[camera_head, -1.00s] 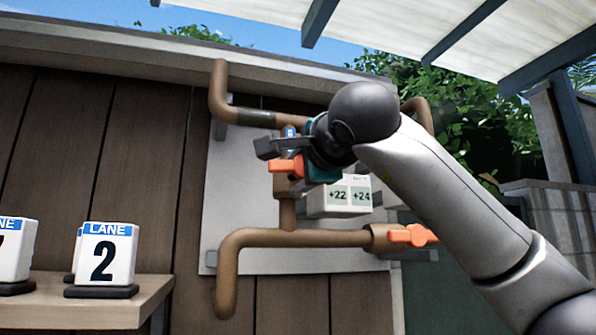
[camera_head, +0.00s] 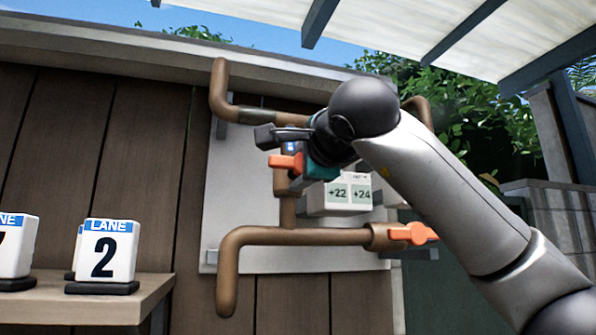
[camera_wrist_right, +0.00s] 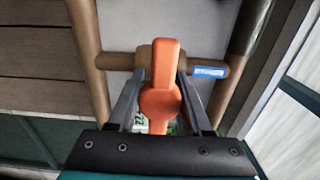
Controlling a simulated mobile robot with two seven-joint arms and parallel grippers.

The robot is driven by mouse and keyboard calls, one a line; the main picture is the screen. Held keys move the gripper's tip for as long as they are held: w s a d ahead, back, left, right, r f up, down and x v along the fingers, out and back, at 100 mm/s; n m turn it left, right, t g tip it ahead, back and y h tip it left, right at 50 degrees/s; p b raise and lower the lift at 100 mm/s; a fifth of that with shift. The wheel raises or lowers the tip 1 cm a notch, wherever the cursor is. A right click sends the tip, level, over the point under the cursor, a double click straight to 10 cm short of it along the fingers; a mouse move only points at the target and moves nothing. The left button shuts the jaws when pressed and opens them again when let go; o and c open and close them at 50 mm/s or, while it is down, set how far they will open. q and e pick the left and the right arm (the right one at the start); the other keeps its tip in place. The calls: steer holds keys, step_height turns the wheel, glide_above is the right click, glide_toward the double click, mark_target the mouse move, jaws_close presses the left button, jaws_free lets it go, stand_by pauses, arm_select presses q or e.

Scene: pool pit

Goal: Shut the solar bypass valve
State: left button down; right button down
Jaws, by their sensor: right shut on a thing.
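An orange valve handle (camera_head: 285,161) sits on the short vertical copper pipe (camera_head: 287,207) in the middle of the pipework. My right gripper (camera_head: 280,147) is shut on this handle. In the right wrist view the handle (camera_wrist_right: 162,92) stands between the two fingers of the gripper (camera_wrist_right: 160,76) and looks crosswise to the pipe behind it (camera_wrist_right: 108,66). A blue label (camera_wrist_right: 208,72) is on that pipe, too small to read. The valve body is partly hidden by the gripper in the head view. My left gripper is not in view.
A second orange handle (camera_head: 413,233) is on the lower copper pipe (camera_head: 305,237). A white box marked +22 and +24 (camera_head: 340,196) is on the grey backing panel (camera_head: 235,195). A shelf (camera_head: 100,308) with lane markers (camera_head: 105,252) stands at left.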

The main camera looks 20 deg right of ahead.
steer(key=shift+c, duration=1.8)
jaws_free()
steer(key=s+b, duration=0.4)
steer(key=s, duration=1.1)
steer(key=shift+s+d+b, duration=0.15)
steer(key=shift+d+b, duration=0.15)
steer(key=shift+b, duration=0.1)
